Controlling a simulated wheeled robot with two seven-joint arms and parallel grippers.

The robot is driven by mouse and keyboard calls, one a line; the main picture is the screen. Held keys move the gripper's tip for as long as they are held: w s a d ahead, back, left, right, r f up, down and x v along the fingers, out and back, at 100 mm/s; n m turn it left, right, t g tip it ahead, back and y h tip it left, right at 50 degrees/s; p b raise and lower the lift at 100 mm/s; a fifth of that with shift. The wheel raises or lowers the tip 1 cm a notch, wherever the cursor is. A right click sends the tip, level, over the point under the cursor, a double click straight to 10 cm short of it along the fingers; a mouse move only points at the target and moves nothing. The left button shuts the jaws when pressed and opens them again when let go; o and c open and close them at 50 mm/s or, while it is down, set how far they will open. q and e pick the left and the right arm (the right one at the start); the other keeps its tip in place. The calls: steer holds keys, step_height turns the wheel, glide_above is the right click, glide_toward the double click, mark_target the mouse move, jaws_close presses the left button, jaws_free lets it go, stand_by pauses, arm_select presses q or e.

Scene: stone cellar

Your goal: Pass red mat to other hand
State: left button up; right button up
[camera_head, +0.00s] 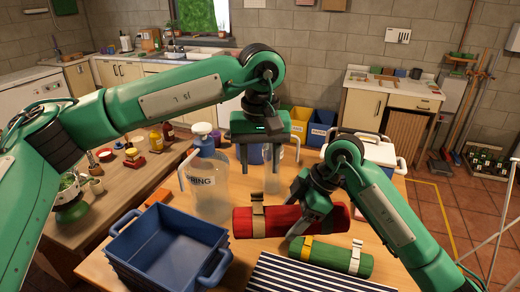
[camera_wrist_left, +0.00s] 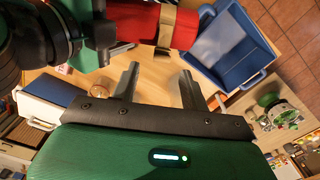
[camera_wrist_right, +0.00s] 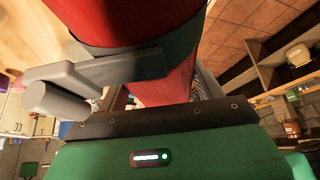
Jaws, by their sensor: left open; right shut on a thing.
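The red mat (camera_head: 277,221) is a rolled red cylinder with tan straps, held a little above the table. My right gripper (camera_head: 306,218) is shut on it toward its right part; the roll fills the top of the right wrist view (camera_wrist_right: 130,20). My left gripper (camera_head: 268,168) is open and empty, fingers pointing down, above and behind the mat. In the left wrist view the open fingers (camera_wrist_left: 157,88) stand apart from the mat (camera_wrist_left: 160,24), whose strapped left part is free.
A blue crate (camera_head: 170,250) stands at the table's front left, beside a large clear jug (camera_head: 210,185). A green rolled mat (camera_head: 330,257) and a striped cloth (camera_head: 300,276) lie at the front. A white-lidded cooler (camera_head: 372,152) stands behind my right arm.

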mark_target(261, 201)
arm_select(q)
step_height(261, 201, down, 9)
steer(key=shift+f, duration=0.15)
arm_select(e)
steer(key=shift+r, duration=0.1)
arm_select(q)
jaws_close()
arm_select(e)
steer(key=shift+a, duration=0.1)
arm_select(q)
steer(key=shift+d, duration=0.1)
